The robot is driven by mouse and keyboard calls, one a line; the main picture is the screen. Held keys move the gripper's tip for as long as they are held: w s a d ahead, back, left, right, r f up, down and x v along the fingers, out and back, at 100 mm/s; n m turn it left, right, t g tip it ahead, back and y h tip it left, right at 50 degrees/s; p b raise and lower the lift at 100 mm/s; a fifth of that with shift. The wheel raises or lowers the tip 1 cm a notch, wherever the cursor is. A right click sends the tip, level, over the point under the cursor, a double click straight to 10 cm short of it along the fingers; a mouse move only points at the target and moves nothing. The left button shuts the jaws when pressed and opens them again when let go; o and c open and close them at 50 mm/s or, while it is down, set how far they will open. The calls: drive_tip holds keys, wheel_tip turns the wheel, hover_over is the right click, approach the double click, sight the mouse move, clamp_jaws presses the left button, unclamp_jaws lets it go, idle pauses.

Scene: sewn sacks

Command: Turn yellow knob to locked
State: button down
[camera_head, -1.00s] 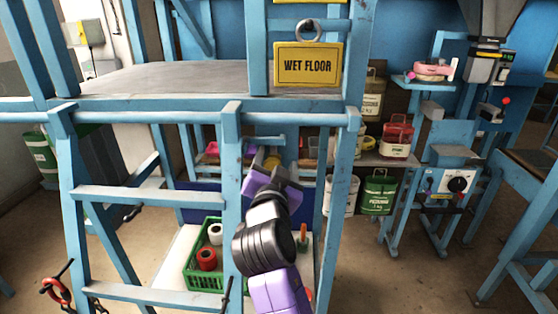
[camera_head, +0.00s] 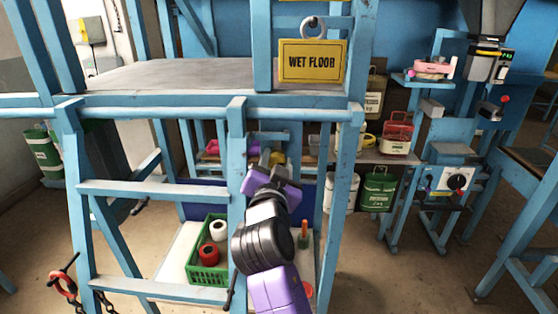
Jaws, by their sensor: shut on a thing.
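My dark wrist and purple links hide most of the fingers and the contact. I cannot make out the knob's marks or which way it points.
A blue post (camera_head: 236,200) stands close at the left of my arm, and a crossbar (camera_head: 190,111) runs above. A green crate (camera_head: 208,275) with spools sits below on a white board. A yellow WET FLOOR sign (camera_head: 313,61) hangs above.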

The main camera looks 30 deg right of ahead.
drive_tip(key=shift+n, duration=0.6)
drive_tip(key=n, duration=0.3)
drive_tip(key=shift+a, duration=0.15)
drive_tip(key=n+p, duration=0.1)
drive_tip(key=n, duration=0.4)
drive_tip(key=n+p, duration=0.2)
drive_tip(key=n, duration=0.2)
drive_tip(key=shift+r, duration=0.1)
drive_tip(key=shift+n+p, duration=1.3)
drive_tip(key=shift+n, duration=0.9)
